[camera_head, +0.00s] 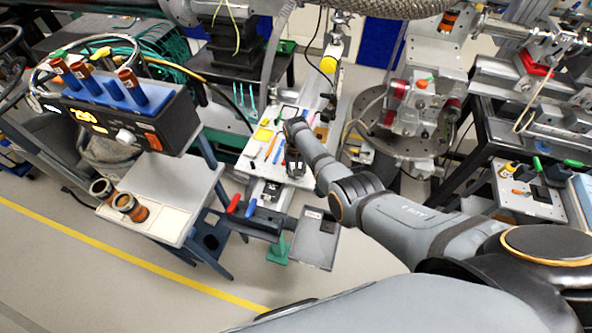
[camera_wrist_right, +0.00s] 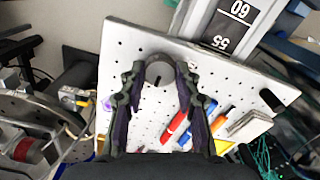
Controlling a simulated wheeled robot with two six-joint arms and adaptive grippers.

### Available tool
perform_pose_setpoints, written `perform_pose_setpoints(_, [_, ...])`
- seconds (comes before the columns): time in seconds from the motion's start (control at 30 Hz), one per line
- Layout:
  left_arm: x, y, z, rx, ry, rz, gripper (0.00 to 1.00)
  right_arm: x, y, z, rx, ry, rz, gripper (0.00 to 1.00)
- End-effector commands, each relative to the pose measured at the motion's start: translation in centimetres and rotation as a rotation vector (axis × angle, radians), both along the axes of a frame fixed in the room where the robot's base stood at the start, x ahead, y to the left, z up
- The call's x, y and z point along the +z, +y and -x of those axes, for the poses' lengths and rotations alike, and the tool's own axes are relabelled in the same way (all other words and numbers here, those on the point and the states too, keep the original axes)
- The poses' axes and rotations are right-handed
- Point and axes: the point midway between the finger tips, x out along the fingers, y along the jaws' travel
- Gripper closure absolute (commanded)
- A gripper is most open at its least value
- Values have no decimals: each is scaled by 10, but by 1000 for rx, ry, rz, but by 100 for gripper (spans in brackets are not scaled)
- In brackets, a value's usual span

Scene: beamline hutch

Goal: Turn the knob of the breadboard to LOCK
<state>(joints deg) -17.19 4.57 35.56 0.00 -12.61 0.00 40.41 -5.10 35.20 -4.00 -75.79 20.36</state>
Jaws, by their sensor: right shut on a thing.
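The breadboard (camera_head: 250,167) is a white perforated plate in the middle of the head view. It fills much of the right wrist view (camera_wrist_right: 118,45). A grey round knob (camera_wrist_right: 159,70) with a small dark mark sits near its edge by the scale rail. My right gripper (camera_wrist_right: 158,76) has its two dark fingers on either side of the knob and is shut on it. In the head view my right gripper (camera_head: 294,165) is a small dark shape over the breadboard, and the knob is hidden. No LOCK lettering can be read. My left gripper is not in view.
Red and blue tools (camera_wrist_right: 177,125) lie on the breadboard close to the fingers, with a pale block (camera_wrist_right: 250,126) beside them. A scale rail (camera_wrist_right: 229,25) adjoins the board. A cart with a black control box (camera_head: 120,120) stands to the left. Open floor lies in front.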

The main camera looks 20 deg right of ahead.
Motion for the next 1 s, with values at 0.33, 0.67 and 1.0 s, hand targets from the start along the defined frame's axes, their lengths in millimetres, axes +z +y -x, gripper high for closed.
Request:
perform_pose_setpoints(0.33, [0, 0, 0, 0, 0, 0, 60, 1, 0, -1, -17, -3, 0, 100])
perform_pose_setpoints(0.67, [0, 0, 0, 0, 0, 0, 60, 1, 0, -1, -16, -2, 0, 46])
perform_pose_setpoints(1.0, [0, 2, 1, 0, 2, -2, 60, 2, 0, -1, -15, -2, 0, 45])
